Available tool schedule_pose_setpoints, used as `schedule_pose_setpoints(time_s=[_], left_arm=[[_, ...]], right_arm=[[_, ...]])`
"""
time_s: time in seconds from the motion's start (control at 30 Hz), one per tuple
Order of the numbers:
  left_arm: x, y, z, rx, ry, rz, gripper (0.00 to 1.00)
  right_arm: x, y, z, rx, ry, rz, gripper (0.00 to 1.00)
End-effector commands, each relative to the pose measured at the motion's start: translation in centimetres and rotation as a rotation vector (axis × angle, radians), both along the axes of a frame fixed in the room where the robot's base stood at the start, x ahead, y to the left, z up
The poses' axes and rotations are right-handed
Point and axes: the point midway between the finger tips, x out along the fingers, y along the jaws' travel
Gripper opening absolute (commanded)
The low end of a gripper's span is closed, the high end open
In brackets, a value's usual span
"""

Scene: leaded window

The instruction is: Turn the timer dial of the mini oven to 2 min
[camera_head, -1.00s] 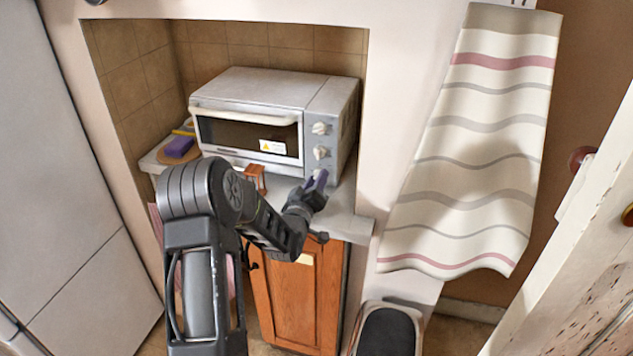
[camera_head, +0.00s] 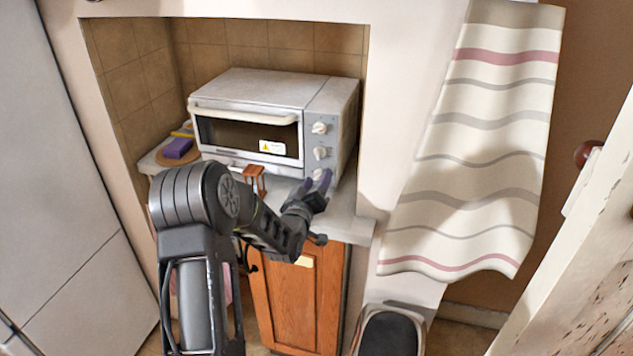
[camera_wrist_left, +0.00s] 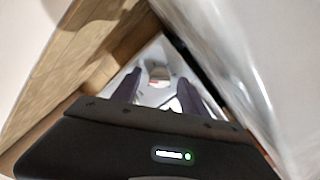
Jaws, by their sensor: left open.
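The white mini oven (camera_head: 275,88) stands on the counter in the alcove, its door shut. Its right front panel has an upper dial (camera_head: 319,128) and a middle dial (camera_head: 320,153); the lower part of the panel is partly hidden by my gripper. Dial markings are too small to read. My left gripper (camera_head: 322,180) is open just in front of the lower panel, below the middle dial. In the left wrist view, a pale round knob (camera_wrist_left: 159,73) shows beyond and between the open fingers (camera_wrist_left: 160,92), apart from them. My right gripper is not in view.
A purple sponge (camera_head: 178,148) lies on a round board left of the oven. A small brown wooden item (camera_head: 254,180) stands on the counter (camera_head: 345,205) near my left arm. A striped towel (camera_head: 470,150) hangs at right. A bin (camera_head: 390,332) stands below.

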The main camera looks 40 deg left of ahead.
Motion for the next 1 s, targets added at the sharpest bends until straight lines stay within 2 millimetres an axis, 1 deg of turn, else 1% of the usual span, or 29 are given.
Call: schedule_pose_setpoints(time_s=[0.17, 0.5, 0.6, 0.7, 1.0], left_arm=[[-1.0, -0.3, -0.1, 0.0, 0.0, 0.0, 0.51], [-6.1, -2.0, -0.2, 0.0, 0.0, 0.001, 0.51], [-7.0, -2.4, -0.1, 0.001, 0.0, 0.001, 0.51], [-7.4, -2.6, -0.1, 0.0, 0.0, 0.0, 0.51], [-7.3, -2.6, -0.1, 0.0, -0.001, -0.001, 0.51]], right_arm=[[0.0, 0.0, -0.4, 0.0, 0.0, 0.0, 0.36], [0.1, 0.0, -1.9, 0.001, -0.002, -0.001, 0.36], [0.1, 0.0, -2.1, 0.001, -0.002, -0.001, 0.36], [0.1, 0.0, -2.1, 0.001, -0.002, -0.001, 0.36], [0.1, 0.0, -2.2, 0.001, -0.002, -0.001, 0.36]])
